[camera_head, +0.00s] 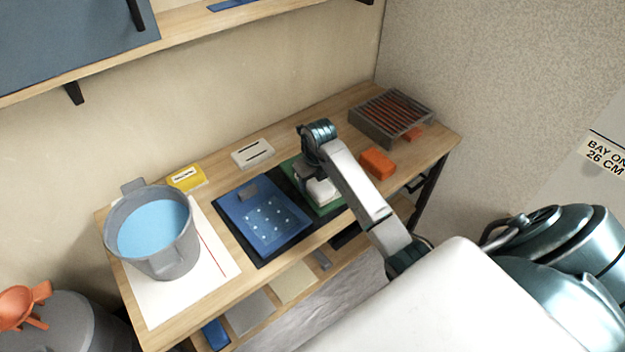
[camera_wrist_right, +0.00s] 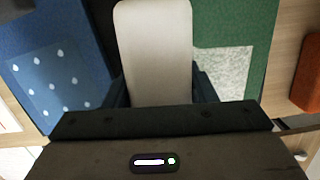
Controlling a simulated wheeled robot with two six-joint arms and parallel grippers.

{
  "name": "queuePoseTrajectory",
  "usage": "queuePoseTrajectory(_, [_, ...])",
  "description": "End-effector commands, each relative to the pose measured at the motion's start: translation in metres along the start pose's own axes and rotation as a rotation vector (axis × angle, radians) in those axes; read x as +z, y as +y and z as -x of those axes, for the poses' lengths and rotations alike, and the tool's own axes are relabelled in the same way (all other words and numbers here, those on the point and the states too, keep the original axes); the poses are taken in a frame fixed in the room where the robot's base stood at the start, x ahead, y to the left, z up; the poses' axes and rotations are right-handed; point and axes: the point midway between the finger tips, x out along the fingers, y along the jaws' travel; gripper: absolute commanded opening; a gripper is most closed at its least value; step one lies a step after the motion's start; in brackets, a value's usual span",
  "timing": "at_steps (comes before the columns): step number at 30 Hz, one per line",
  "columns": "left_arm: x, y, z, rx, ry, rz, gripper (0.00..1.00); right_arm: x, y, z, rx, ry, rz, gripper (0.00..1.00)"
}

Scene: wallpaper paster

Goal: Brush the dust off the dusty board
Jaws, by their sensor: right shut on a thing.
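My right gripper (camera_head: 312,174) is over the green board (camera_head: 334,208) on the workbench. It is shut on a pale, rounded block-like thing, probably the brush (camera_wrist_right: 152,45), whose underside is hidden. In the right wrist view the green board (camera_wrist_right: 238,22) lies behind and right of the held thing and bears a pale grey speckled patch (camera_wrist_right: 222,70) that looks like dust. I cannot tell whether the held thing touches the board. A blue board (camera_head: 266,218) with several white dots lies just left of it. My left gripper is not in view.
On the bench (camera_head: 222,212) stand a grey bucket of blue liquid (camera_head: 124,262), a yellow box (camera_head: 187,177), a pale slotted block (camera_head: 252,153), an orange block (camera_head: 377,163) and a slatted rack (camera_head: 362,125). A white sheet (camera_head: 165,305) lies under the bucket.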

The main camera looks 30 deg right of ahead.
Motion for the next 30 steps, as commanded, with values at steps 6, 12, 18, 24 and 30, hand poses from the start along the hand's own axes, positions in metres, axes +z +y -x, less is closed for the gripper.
queuePoseTrajectory(6, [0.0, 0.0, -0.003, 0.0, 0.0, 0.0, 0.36, 0.0, 0.0, -0.003, 0.0, 0.0, 0.0, 0.27])
queuePoseTrajectory(12, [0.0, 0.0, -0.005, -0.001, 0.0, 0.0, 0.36, -0.001, 0.0, -0.005, 0.0, -0.001, 0.0, 0.27])
queuePoseTrajectory(18, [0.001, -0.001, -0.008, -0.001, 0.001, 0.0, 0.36, -0.001, 0.0, -0.008, 0.0, 0.0, 0.0, 0.27])
queuePoseTrajectory(24, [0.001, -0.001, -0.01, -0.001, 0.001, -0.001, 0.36, -0.001, 0.0, -0.01, 0.0, -0.001, 0.0, 0.27])
queuePoseTrajectory(30, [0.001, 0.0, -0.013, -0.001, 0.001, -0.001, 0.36, -0.002, 0.0, -0.013, 0.0, 0.0, 0.0, 0.27])
